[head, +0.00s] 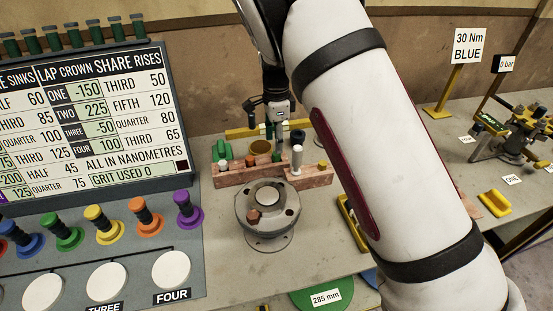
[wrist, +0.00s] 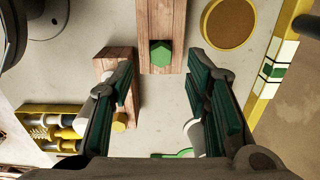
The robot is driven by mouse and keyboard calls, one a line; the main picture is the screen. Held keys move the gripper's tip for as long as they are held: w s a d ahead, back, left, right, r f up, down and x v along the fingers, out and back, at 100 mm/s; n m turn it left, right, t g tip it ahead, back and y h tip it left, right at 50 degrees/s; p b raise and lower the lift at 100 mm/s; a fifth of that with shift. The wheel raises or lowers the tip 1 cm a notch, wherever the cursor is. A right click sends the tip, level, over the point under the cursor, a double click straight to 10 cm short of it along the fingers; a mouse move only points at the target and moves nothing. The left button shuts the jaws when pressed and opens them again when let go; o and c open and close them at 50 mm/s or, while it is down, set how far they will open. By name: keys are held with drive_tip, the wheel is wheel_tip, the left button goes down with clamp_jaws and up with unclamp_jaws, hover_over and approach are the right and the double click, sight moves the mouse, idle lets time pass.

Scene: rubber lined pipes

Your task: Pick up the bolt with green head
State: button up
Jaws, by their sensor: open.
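The bolt with the green hexagonal head (wrist: 161,53) stands in a wooden block (wrist: 163,18) in the wrist view, its shank hidden. In the head view, a small green head (head: 276,157) shows at the right of the left wooden block (head: 232,176). My gripper (wrist: 163,62) is open and empty, with one finger on each side of the green head in the wrist picture. I cannot tell how far above it the fingertips are. In the head view, my gripper (head: 276,138) points down just behind the blocks.
A second wooden block (wrist: 113,62) holds a yellow-headed bolt (wrist: 119,121) and a white cylinder, close to the left finger. A grey flanged pipe (head: 268,212) stands in front of the blocks. A yellow ring with a brown centre (wrist: 229,23) lies to the right.

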sight(276, 162)
wheel_tip(276, 162, down, 5)
drive_tip(key=shift+f+p, duration=0.1)
drive_tip(key=shift+p, duration=0.4)
clamp_jaws()
